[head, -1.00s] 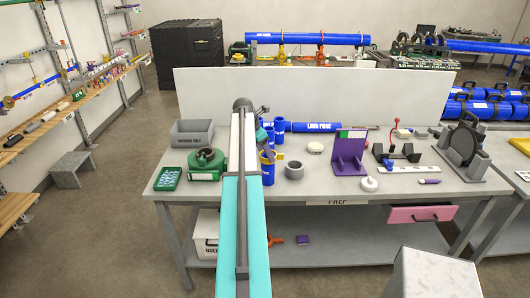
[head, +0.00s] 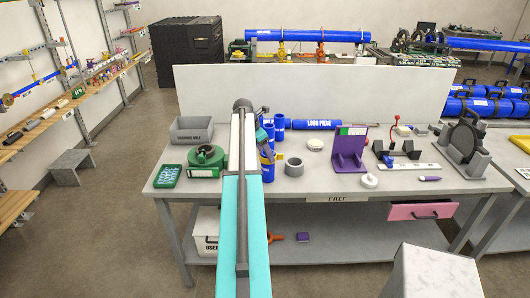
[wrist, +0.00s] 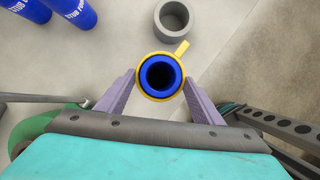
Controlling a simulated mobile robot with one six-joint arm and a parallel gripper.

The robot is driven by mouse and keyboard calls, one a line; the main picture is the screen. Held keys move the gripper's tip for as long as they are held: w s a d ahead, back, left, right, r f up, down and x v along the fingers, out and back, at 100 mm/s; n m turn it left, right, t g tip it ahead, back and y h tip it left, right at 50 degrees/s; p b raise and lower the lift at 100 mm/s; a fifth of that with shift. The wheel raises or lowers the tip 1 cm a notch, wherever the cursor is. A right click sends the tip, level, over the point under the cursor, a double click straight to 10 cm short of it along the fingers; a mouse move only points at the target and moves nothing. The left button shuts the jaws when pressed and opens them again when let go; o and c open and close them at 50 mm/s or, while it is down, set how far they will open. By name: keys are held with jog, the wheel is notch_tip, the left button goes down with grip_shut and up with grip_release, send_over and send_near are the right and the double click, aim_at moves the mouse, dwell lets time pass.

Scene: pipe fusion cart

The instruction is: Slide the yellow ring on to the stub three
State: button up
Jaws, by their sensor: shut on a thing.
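The yellow ring (wrist: 182,48), with a small tab at its upper right, is between the fingers of my gripper (wrist: 160,82) in the wrist view. The gripper is shut on it. Inside the ring is the round open top of a blue stub (wrist: 145,76), nearly concentric with it. From above I cannot tell how far down the stub the ring sits. In the head view my arm partly hides this blue stub (head: 268,172). Its label is not readable.
Two other blue stubs (wrist: 72,10) stand at the upper left in the wrist view; one reads "STUB FOUR". A grey collar (wrist: 174,19) lies just beyond the ring. A green round thing (head: 207,158) and a purple stand (head: 349,150) flank the arm on the bench.

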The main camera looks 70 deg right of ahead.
jog(key=shift+f, duration=0.55)
jog(key=o, duration=1.1)
jog(key=shift+w+r, duration=0.1)
jog(key=b+v, duration=0.5)
jog(key=v, duration=0.8)
jog(key=shift+r, duration=0.25)
jog(key=shift+a, duration=0.1)
dwell(0.4)
